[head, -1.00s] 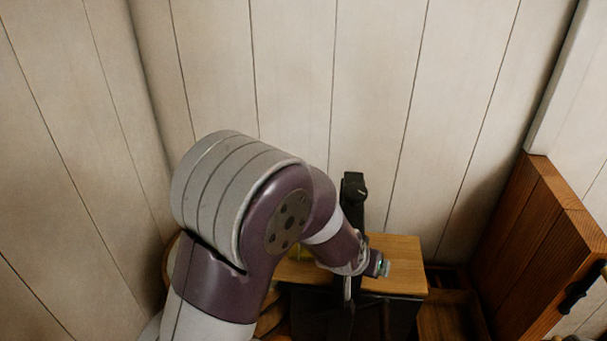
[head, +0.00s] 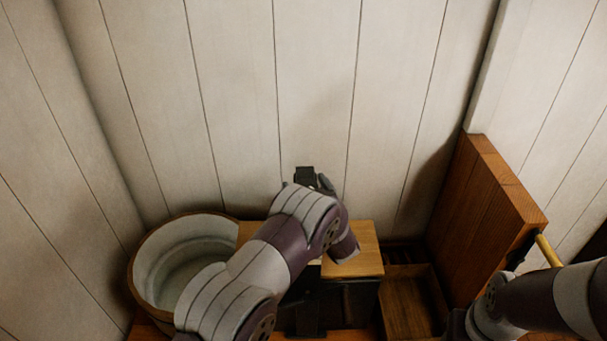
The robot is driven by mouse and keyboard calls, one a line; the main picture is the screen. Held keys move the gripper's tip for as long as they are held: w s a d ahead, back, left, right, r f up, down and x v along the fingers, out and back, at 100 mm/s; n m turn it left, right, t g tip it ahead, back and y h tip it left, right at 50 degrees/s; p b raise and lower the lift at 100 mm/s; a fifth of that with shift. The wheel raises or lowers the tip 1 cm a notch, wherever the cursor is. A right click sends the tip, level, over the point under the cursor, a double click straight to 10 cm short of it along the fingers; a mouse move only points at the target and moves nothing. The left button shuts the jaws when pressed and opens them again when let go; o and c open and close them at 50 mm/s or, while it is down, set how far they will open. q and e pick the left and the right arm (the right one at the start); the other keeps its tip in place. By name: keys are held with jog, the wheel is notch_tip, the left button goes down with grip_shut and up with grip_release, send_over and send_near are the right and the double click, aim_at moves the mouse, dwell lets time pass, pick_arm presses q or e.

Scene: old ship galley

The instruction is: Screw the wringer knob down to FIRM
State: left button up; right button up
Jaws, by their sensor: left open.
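The wringer (head: 308,310) has a dark metal frame and stands by the wooden block at the picture's lower middle. The top of its black post (head: 304,174) rises behind my left arm. I cannot make out the knob for certain, nor any FIRM mark. My left arm reaches in from the lower left and covers much of the wringer. Grey parts that seem to be my open left gripper (head: 321,184) show beside the post top, largely hidden by my own wrist. I cannot tell whether they touch anything. My right arm shows at the lower right; its gripper is out of view.
A round pale tub (head: 150,255) with a wooden rim stands left of the wringer. A light wooden block (head: 368,262) adjoins the wringer. An open wooden compartment (head: 410,312) and an upright wooden panel (head: 485,205) are on the right. Plank walls close off the back.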

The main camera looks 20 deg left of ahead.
pick_arm(q)
jog(key=shift+x, duration=0.8)
jog(key=shift+a+r, duration=0.1)
jog(key=shift+w, duration=0.1)
jog(key=c, duration=1)
jog(key=shift+o, duration=0.2)
jog(key=shift+f+b, duration=0.25)
jog(key=shift+b, duration=0.1)
jog(key=n+g+y+b, duration=0.2)
jog(key=b, duration=0.1)
jog(key=n+g+y+b, duration=0.2)
jog(key=b, duration=0.1)
jog(key=n+g+y+b, duration=0.1)
jog(key=g+b, duration=0.2)
jog(key=shift+s+a+f+n+y, duration=0.15)
jog(key=shift+s+a+n+y, duration=0.1)
jog(key=shift+s+n+y, duration=0.15)
jog(key=shift+s+n+g+y+b, duration=0.1)
jog(key=shift+n+g+y+b, duration=0.3)
jog(key=shift+n+g+b, duration=0.65)
jog(key=shift+a+r+g, duration=0.1)
jog(key=shift+r+g, duration=0.2)
jog(key=shift+g, duration=0.25)
